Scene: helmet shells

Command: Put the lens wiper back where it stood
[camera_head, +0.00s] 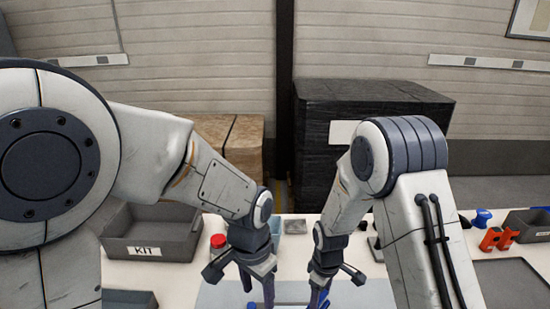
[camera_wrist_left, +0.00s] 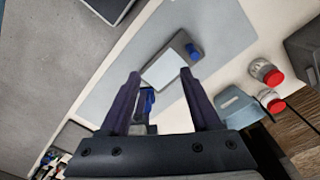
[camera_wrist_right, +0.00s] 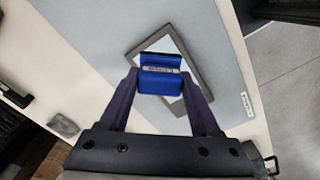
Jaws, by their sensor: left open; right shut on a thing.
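The lens wiper (camera_wrist_right: 160,80) is a blue block with a pale strip across it. My right gripper (camera_wrist_right: 160,92) is shut on it; in the head view this gripper (camera_head: 320,290) points down, with blue at its tips. Below the wiper in the right wrist view is a dark-framed plate (camera_wrist_right: 196,98) with a pale face, partly hidden by it. The left wrist view shows the plate (camera_wrist_left: 163,70) too. My left gripper (camera_wrist_left: 163,75) is open; a blue piece (camera_wrist_left: 148,102) shows beyond its left finger, probably the held wiper. Whether wiper and plate touch is unclear.
A grey-blue mat (camera_wrist_left: 118,62) lies under the plate. A small blue item (camera_wrist_left: 193,52) is at the plate's edge. Red-lidded jars (camera_wrist_left: 262,70) and a light-blue container (camera_wrist_left: 238,108) stand nearby. A KIT bin (camera_head: 150,232) is left; red-orange parts (camera_head: 497,239) are right.

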